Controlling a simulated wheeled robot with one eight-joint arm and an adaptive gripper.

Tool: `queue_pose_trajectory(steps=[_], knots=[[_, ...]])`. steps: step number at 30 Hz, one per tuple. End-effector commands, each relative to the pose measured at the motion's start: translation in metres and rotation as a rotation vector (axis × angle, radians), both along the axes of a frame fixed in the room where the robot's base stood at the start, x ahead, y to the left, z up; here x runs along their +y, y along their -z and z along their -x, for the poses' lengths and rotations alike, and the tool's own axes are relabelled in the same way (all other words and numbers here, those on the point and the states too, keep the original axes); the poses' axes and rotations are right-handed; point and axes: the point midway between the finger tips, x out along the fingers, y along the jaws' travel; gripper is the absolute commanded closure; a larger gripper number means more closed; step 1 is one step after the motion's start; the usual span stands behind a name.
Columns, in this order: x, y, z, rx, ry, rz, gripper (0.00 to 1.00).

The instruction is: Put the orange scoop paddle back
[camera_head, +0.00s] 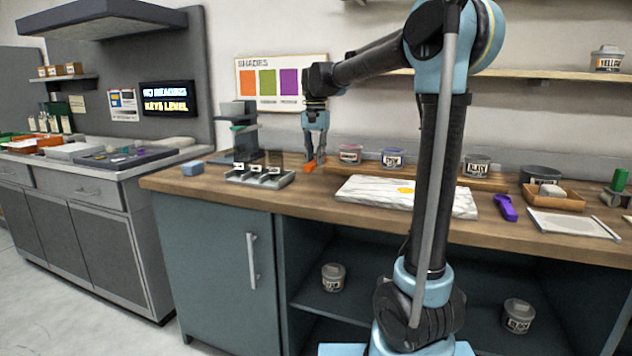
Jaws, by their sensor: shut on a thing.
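The orange scoop paddle (310,166) shows as a small orange piece under my gripper (316,150). My gripper points down over the wooden counter, shut on the paddle. Most of the paddle is hidden by the fingers or too small to make out. Whether its lower end touches the counter I cannot tell. A grey holder (285,183) with several small labelled parts stands just left of the paddle. A purple paddle (505,207) lies on the counter at the right, beside the marble slab.
The marble slab (350,188), with an orange-yellow patch, lies right of my gripper. A dark stand (240,132) rises behind the holder. A blue block (193,168) sits at the counter's left end.

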Motion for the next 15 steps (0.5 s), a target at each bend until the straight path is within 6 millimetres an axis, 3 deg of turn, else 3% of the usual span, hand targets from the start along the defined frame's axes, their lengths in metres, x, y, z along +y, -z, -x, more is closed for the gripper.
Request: queue_pose_trajectory(steps=[3,15], knots=[[-0.003,0.018,-0.001,0.0,0.004,0.0,1.0],[-0.005,0.053,-0.002,0.0,0.007,0.0,1.0]])
